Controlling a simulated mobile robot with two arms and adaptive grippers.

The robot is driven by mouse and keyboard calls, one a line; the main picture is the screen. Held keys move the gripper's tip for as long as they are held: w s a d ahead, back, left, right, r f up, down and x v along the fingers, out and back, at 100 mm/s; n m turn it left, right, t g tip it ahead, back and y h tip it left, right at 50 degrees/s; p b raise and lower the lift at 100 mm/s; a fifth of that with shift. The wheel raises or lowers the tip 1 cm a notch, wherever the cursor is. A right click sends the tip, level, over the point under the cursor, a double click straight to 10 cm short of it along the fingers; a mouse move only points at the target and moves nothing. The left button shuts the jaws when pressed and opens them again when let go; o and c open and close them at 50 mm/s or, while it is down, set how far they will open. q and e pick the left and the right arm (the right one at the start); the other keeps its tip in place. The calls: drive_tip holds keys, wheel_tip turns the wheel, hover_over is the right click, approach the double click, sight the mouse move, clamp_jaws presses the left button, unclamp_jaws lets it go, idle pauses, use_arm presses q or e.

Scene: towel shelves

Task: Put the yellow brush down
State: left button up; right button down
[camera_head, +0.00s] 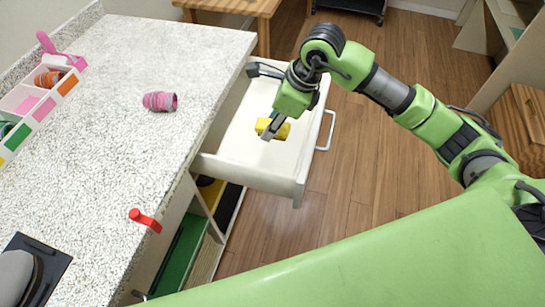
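The yellow brush (283,132) is a small yellow piece inside the open white drawer (240,172). My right gripper (270,131) reaches down into the drawer, and its dark fingers are on the brush, with yellow showing on both sides of them. It looks shut on the brush. The fingers hide part of the brush, and I cannot tell whether it touches the drawer floor. My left gripper is not in view.
The drawer, with a handle (329,132), sticks out from under the speckled counter (100,140). On the counter are a pink roll (160,101), a compartment tray (40,108) and a red object (145,220) at the edge. Wooden floor (335,185) is clear right of the drawer.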

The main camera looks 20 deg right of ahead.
drive_tip(key=shift+f, duration=0.5)
hover_over(267, 155)
drive_tip(key=d, duration=0.1)
drive_tip(key=f, duration=0.4)
drive_tip(key=shift+s+d+f+p, duration=0.1)
drive_tip(key=shift+s+f+p, duration=0.1)
drive_tip(key=shift+s+p, duration=0.2)
drive_tip(key=shift+f, duration=0.6)
wheel_tip(267, 155, down, 3)
drive_tip(key=shift+f, duration=0.4)
drive_tip(key=c, duration=1.6)
unclamp_jaws()
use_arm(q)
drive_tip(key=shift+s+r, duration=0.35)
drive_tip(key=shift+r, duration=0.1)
use_arm(e)
drive_tip(key=shift+r, duration=0.1)
